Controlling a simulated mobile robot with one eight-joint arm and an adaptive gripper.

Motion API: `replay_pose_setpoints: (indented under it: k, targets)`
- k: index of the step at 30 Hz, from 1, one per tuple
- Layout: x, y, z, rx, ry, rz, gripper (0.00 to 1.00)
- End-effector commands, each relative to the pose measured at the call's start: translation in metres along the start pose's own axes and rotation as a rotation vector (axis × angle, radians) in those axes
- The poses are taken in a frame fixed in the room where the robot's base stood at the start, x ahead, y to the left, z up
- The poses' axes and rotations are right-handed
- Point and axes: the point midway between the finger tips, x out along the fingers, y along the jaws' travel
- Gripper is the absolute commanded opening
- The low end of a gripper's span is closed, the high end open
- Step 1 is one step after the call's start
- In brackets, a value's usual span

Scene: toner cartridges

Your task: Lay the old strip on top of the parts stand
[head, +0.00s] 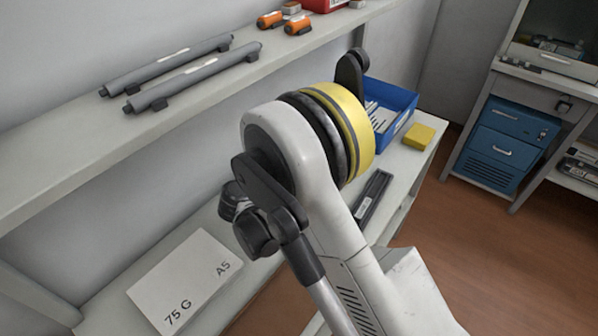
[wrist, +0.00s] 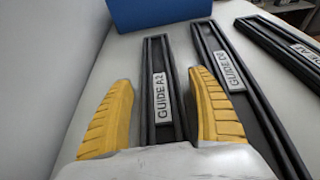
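Several dark strips lie side by side on a pale surface in the wrist view. The strip labelled GUIDE A2 (wrist: 155,55) runs between my gripper's yellow fingers. My gripper (wrist: 165,88) is open, with a finger on either side of this strip; I cannot tell whether they touch it. A second strip (wrist: 208,42), labelled GUIDE with an unclear code, lies just right of the right finger. A third strip (wrist: 270,40) is farther right. None is clearly marked as old. One dark strip (head: 375,196) shows in the head view, partly behind my arm. I cannot identify the parts stand.
A blue bin (head: 403,98) and a yellow block (head: 419,136) are on the lower shelf. A blue wall (wrist: 150,12) stands beyond the strips. Two grey rollers (head: 200,75) lie on the upper shelf. A paper pack (head: 185,275) lies at lower left.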

Motion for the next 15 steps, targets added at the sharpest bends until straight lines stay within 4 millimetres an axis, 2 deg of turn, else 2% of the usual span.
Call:
replay_pose_setpoints:
  k: [9,11,15]
  targets:
    - [-0.001,0.000,0.003,0.000,0.000,0.000,0.68]
    - [-0.008,0.001,0.004,-0.001,0.000,0.002,0.68]
    - [-0.035,0.001,0.006,-0.002,0.000,0.005,0.68]
